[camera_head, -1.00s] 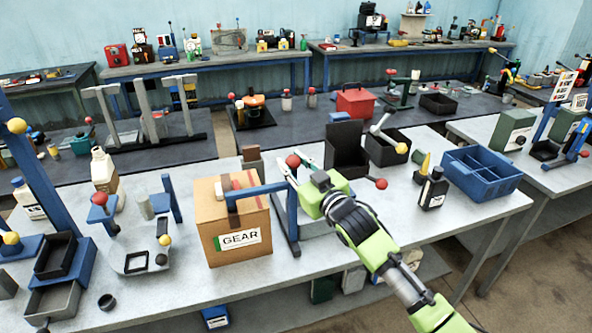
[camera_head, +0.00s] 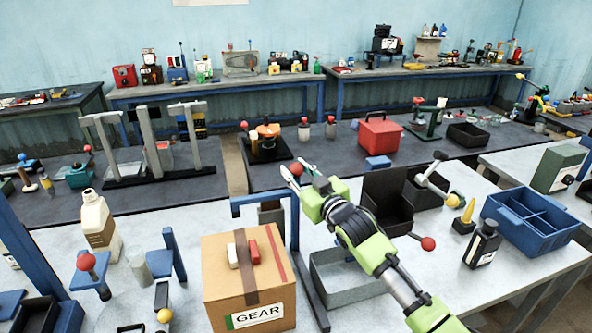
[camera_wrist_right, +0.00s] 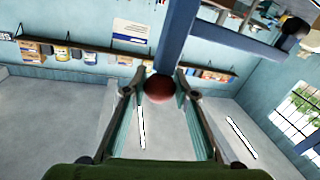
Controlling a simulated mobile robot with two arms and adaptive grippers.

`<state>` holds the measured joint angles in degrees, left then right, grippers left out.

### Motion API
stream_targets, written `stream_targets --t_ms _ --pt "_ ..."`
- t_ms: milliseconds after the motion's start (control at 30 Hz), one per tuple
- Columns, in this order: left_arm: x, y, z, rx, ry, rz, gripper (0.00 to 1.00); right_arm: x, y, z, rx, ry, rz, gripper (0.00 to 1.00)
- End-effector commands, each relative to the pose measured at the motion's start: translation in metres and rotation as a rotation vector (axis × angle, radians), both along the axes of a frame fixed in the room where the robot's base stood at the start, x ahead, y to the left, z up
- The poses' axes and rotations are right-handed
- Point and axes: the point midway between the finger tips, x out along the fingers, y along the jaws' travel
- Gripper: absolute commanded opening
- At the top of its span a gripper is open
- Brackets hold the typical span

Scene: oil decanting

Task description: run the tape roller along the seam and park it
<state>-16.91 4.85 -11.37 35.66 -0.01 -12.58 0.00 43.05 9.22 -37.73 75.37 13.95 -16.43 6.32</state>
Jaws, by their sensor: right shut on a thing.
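The cardboard box marked GEAR (camera_head: 250,285) stands on the light bench. A brown strip (camera_head: 246,268) and a thin red line cross its top, with a white block (camera_head: 233,256) and a red block (camera_head: 254,251) beside the strip. A blue bar (camera_head: 262,198) on a blue post shows above the box's far edge. I take it for the tape roller's arm; the roller itself is not clear. My right gripper (camera_head: 303,173) is shut on the red ball knob (camera_head: 296,168). In the right wrist view the knob (camera_wrist_right: 160,88) sits between the fingertips below a blue bar (camera_wrist_right: 176,40).
Right of the box are an open grey tray (camera_head: 338,276), black bins (camera_head: 385,195), a dark bottle (camera_head: 482,245) and a blue divided crate (camera_head: 530,222). A beige jug (camera_head: 97,220) and small blue fixtures stand left. A red toolbox (camera_head: 380,132) is on the dark bench behind.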

Motion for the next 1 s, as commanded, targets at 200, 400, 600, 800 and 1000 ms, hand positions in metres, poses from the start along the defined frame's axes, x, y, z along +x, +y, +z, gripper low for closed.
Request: stream_targets --t_ms 200,400,600,800,1000 --pt "-0.016 -0.003 -0.001 -0.002 0.023 0.001 0.43 0.001 -0.001 0.002 -0.001 -0.001 -0.003 0.0" --pt "-0.013 -0.006 -0.001 -0.006 0.019 0.0 0.43 0.002 -0.001 0.003 0.0 -0.003 -0.004 0.31" --pt "-0.005 -0.007 0.0 -0.008 0.007 0.0 0.43 0.001 -0.001 0.002 -0.001 -0.001 -0.003 0.43" --pt "-0.003 -0.003 0.0 -0.003 0.003 0.0 0.43 0.0 -0.001 0.001 0.0 0.001 -0.002 0.43" --pt "-0.005 -0.003 0.0 -0.004 0.006 0.0 0.43 -0.013 -0.009 0.0 0.001 0.001 -0.002 0.43"
